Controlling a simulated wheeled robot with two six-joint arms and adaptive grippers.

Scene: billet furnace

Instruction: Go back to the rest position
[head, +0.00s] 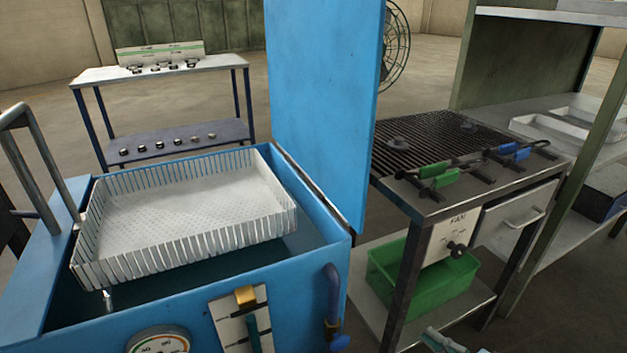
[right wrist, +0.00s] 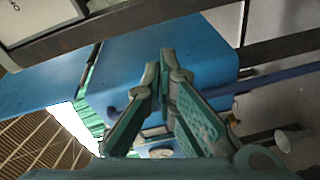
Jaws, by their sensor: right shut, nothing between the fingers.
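My right gripper (head: 440,342) shows only in part at the bottom edge of the head view, in front of the table with the green bin. In the right wrist view the two teal fingers of this gripper (right wrist: 164,58) lean together at their tips, with nothing between them. A blue body fills much of the view behind them, and I see no contact with it. My left gripper is not in either view.
A blue tank (head: 185,310) with raised lid (head: 322,100) holds a white basket (head: 190,245). A grill table (head: 470,200) with green-handled and blue-handled tongs stands right of it, a green bin (head: 425,285) on its lower shelf. A shelf rack (head: 600,150) stands far right.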

